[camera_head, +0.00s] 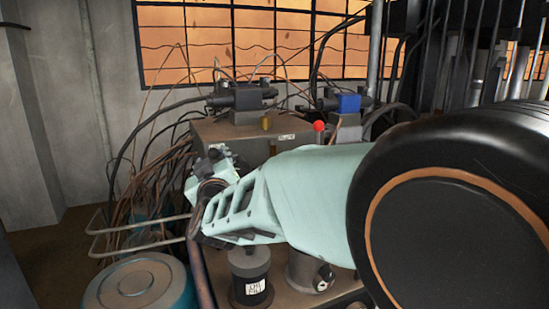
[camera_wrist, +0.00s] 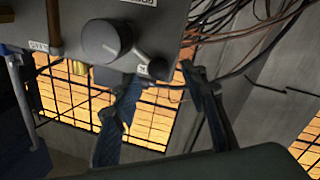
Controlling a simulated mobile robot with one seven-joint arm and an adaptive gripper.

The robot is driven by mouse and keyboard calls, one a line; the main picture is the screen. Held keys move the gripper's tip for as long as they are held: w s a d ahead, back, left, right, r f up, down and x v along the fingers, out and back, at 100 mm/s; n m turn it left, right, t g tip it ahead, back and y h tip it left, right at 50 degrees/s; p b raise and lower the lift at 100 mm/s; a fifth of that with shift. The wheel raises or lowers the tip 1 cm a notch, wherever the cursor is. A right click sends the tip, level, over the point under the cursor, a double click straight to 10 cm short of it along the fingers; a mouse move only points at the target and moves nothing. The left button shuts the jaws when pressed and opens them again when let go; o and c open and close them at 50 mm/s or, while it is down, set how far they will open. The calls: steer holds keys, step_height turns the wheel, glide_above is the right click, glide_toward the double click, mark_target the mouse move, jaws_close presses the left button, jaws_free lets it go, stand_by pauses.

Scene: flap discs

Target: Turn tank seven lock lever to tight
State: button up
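In the wrist view, a round dark grey knob with a short lever arm (camera_wrist: 128,47) is on the face of a grey box (camera_wrist: 165,20). The arm ends in a rounded tip beside a small white label whose writing I cannot read. My gripper (camera_wrist: 160,76) is open, its two dark fingers apart, with the lever's tip between or just beyond the fingertips; contact cannot be told. In the head view, my gripper (camera_head: 212,170) is by the front left of the brown tank box (camera_head: 225,130), partly hidden by my mint-coloured arm. The lever does not show there.
Loose cables and hoses (camera_head: 150,170) hang left of the tank. A bent metal rail (camera_head: 140,236) and a teal drum (camera_head: 140,285) stand below left. A black labelled cylinder (camera_head: 250,270) is under my arm. A red ball knob (camera_head: 319,127) rises behind it.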

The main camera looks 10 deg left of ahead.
steer(key=shift+x, duration=1.2)
steer(key=shift+d, duration=0.15)
steer(key=shift+c, duration=0.7)
jaws_close()
